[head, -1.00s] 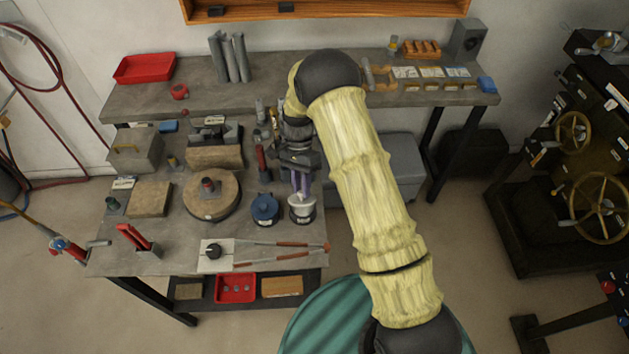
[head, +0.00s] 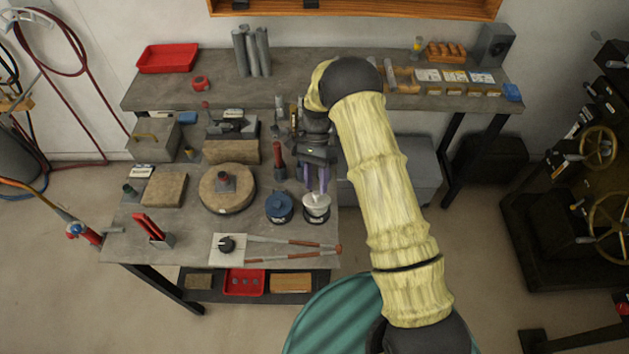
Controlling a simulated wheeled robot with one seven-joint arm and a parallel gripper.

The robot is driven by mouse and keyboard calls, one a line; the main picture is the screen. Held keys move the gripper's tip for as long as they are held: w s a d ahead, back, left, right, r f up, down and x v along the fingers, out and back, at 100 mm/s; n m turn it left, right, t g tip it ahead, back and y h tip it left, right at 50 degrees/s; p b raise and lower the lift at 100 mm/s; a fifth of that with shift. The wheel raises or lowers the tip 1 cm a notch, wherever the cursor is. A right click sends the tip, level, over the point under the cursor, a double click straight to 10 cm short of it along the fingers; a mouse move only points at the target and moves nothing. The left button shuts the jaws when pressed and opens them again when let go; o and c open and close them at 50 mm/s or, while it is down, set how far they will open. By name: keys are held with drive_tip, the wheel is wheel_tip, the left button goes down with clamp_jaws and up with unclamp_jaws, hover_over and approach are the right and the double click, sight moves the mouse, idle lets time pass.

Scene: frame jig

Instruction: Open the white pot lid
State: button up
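The white pot (head: 316,212) stands near the right edge of the workbench in the head view. Its white lid (head: 315,203) sits on top, with a dark band below. My gripper (head: 318,187) is pointed at the pot from its far side. Its two purple fingers are apart, with a gap showing between them. The tips are at or just above the lid's top. I cannot tell whether they touch the lid's knob, which is small and partly hidden.
A blue pot (head: 278,209) stands close left of the white pot. A red-handled tool (head: 278,163) stands behind it, and a round wooden block (head: 225,197) lies further left. Long red-handled tongs (head: 290,249) lie in front.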

drive_tip(key=shift+s+d, duration=0.1)
drive_tip(key=shift+d, duration=0.1)
drive_tip(key=shift+a, duration=0.1)
drive_tip(key=shift+w+r, duration=0.2)
drive_tip(key=b+v, duration=0.3)
drive_tip(key=v, duration=1.4)
drive_tip(key=shift+d, duration=0.25)
